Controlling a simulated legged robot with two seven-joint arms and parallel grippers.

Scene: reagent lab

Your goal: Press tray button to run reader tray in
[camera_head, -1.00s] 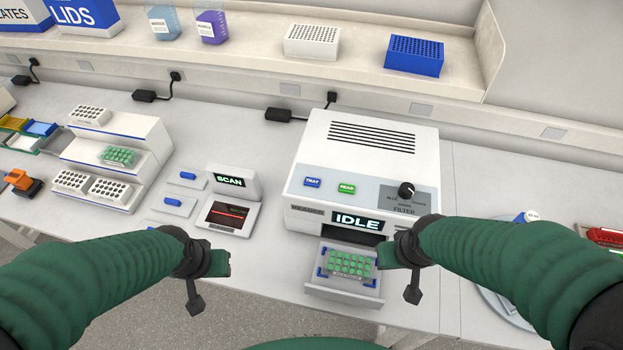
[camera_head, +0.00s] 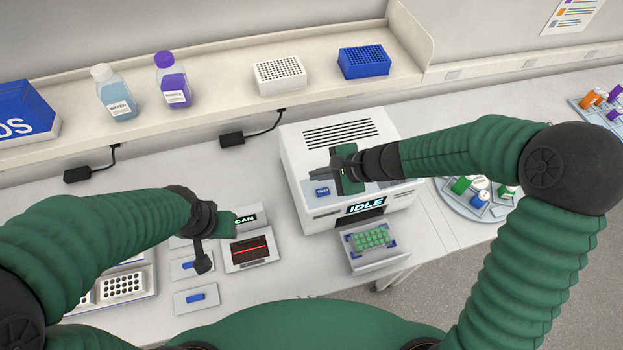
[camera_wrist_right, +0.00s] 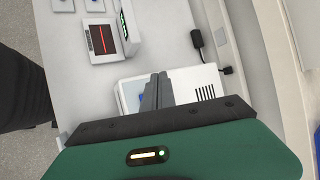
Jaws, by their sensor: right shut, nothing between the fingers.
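The white reader (camera_head: 300,150) stands on the bench with its display reading IDLE (camera_head: 366,207). Its tray (camera_head: 380,262) is out at the front and holds a plate with green wells (camera_head: 371,238). The blue TRAY button (camera_head: 322,191) is on the reader's top face. My right gripper (camera_head: 318,173) is shut and empty above the reader, its fingertips just behind the button in the picture; contact cannot be told. In the right wrist view, the fingers (camera_wrist_right: 157,92) cover most of a blue spot (camera_wrist_right: 141,98). My left gripper (camera_head: 232,223) hangs by the scanner; its fingers are unclear.
The scanner (camera_head: 251,248) with its red line sits left of the reader. A shelf (camera_head: 215,92) behind carries bottles and racks. A round carousel with colored caps (camera_head: 480,195) stands at right. My right arm covers the READ button and filter knob.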

